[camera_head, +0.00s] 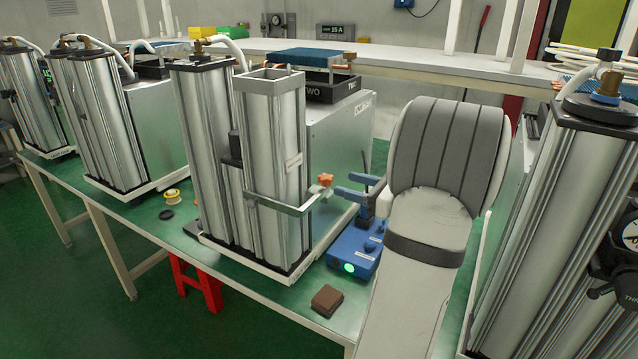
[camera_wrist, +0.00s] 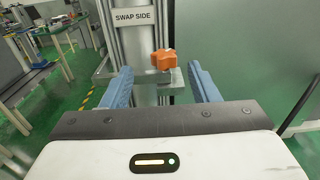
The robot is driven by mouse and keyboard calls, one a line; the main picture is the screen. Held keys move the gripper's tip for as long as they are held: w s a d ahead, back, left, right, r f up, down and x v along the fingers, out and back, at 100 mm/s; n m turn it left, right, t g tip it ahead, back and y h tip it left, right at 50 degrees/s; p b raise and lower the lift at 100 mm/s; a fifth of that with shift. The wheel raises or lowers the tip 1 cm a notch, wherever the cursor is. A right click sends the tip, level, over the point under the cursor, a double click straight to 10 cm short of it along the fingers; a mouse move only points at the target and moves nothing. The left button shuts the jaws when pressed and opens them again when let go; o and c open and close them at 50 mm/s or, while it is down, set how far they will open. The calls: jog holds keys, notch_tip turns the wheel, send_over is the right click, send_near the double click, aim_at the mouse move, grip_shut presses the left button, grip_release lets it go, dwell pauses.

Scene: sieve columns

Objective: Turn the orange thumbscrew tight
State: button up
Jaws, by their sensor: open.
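The orange thumbscrew (camera_head: 325,180) sits at the right end of a metal clamp bar (camera_head: 283,205) that runs across the front of a silver sieve column (camera_head: 272,130). In the wrist view the thumbscrew (camera_wrist: 164,60) is a lobed orange knob above a metal bracket. My gripper (camera_head: 358,185) has blue fingers and is open, just right of the thumbscrew. In the wrist view its fingers (camera_wrist: 160,80) stand apart on either side of the knob, with clear space between. They do not appear to touch it.
A "SWAP SIDE" label (camera_wrist: 134,17) is on the column. A blue box with a green light (camera_head: 355,252) and a brown block (camera_head: 327,300) are on the green bench below. Another column (camera_head: 540,220) stands at right. A large grey housing (camera_head: 345,140) is behind the clamped column.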

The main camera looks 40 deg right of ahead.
aim_at(332, 180)
jog(key=shift+m, duration=0.3)
jog(key=x, duration=0.5)
jog(key=p+x, duration=0.1)
jog(key=x, duration=0.1)
jog(key=shift+w+d, duration=0.2)
jog(key=shift+w, duration=0.05)
jog(key=shift+f, duration=0.1)
jog(key=c, duration=0.9)
jog(key=shift+a, duration=0.1)
jog(key=shift+c, duration=0.4)
